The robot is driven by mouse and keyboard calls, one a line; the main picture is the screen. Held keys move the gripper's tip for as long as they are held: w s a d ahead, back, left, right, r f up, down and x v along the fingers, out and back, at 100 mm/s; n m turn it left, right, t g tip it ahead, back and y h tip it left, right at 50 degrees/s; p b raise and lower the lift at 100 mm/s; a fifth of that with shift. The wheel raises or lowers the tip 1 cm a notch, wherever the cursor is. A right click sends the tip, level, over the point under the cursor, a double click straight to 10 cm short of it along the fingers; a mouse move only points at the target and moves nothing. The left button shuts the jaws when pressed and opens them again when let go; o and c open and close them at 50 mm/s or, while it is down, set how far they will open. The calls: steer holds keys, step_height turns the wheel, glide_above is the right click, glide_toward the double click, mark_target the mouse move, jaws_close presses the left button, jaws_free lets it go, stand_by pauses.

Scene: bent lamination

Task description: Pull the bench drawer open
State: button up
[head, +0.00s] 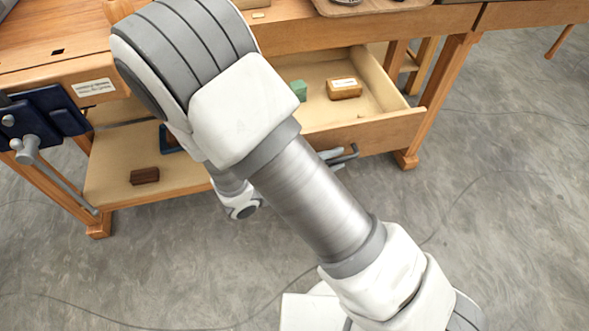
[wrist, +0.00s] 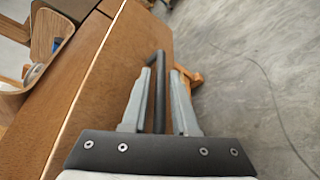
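The bench drawer (head: 372,133) is pulled well out from under the bench top in the head view, with its inside in sight. Its dark bar handle (wrist: 158,95) shows in the wrist view on the drawer's wooden front (wrist: 92,85). My gripper (wrist: 161,72) has one grey finger on each side of the handle bar. The fingers stand apart, with a narrow gap showing beside the bar, so they are around it but not clamped on it. In the head view my gripper (head: 338,156) is at the drawer front, mostly hidden by my arm.
A green block (head: 299,90) and a wooden block with a pale label (head: 344,88) lie in the drawer. A brown block (head: 144,176) lies on the lower shelf (head: 110,190). A blue vise (head: 45,115) is at left. The floor in front is open, with thin cables.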

steer(key=p+v, duration=0.3)
steer(key=v, duration=1.4)
steer(key=shift+s+a+p, duration=0.2)
steer(key=shift+p, duration=0.15)
steer(key=s+d+r+m+g+y, duration=0.25)
steer(key=d+r+m+y, duration=1.05)
steer(key=d+r, duration=0.9)
step_height(320, 180, up, 20)
steer(key=p, duration=1.9)
steer(key=shift+f+m+g+h+p, duration=0.2)
steer(key=shift+m+g+h+p, duration=0.15)
steer(key=shift+m+g, duration=0.1)
